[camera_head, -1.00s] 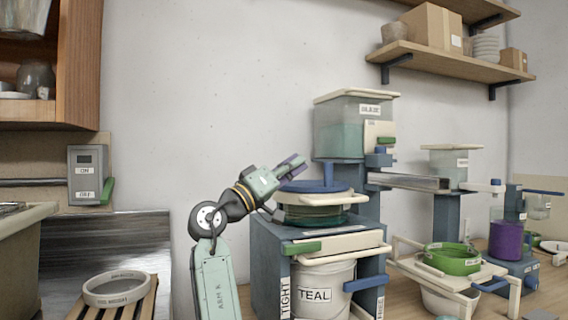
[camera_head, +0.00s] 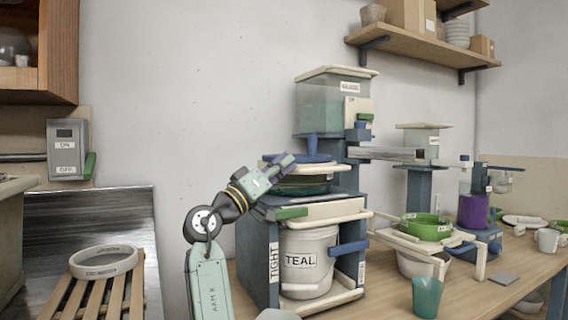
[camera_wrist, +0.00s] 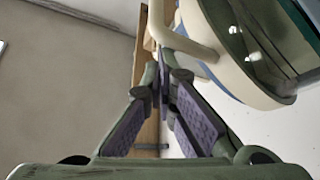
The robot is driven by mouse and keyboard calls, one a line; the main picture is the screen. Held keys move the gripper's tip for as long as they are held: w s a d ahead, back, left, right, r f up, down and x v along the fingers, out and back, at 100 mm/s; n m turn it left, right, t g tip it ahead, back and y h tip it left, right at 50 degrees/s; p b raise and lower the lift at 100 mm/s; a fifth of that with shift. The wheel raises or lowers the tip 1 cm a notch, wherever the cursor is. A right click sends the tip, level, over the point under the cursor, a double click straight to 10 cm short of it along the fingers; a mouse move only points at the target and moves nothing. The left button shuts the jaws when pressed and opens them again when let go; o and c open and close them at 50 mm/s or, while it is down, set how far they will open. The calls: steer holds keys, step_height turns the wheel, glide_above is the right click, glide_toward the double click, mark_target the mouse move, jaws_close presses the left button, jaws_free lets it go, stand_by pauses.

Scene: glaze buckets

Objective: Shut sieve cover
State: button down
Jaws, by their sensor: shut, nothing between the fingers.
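A round glass-walled sieve (camera_head: 303,187) with a cream rim sits on top of a blue-grey stand. A flat blue disc cover with an upright blue stub (camera_head: 312,147) lies at the top of it and looks level. Whether it is fully seated I cannot tell. My gripper (camera_head: 285,160) is shut and empty, its purple fingertips overlapping the left edge of the cover in the head view; contact is unclear. In the wrist view, my gripper (camera_wrist: 163,105) points along a cream tubular handle (camera_wrist: 185,38) beside the cream rim (camera_wrist: 235,82) and glass.
A bucket marked TEAL (camera_head: 303,262) stands inside the stand below. A green handle (camera_head: 291,213) and a blue lever (camera_head: 349,247) jut from the stand. A tall glaze tank (camera_head: 325,108) rises behind. A teal cup (camera_head: 426,297) stands on the table to the right.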

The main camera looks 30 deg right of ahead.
steer(key=shift+d+f, duration=0.2)
steer(key=shift+f, duration=0.2)
steer(key=shift+r, duration=0.1)
step_height(320, 180, up, 10)
steer(key=shift+a+r, duration=0.2)
steer(key=shift+r, duration=0.05)
steer(key=shift+s+f, duration=0.1)
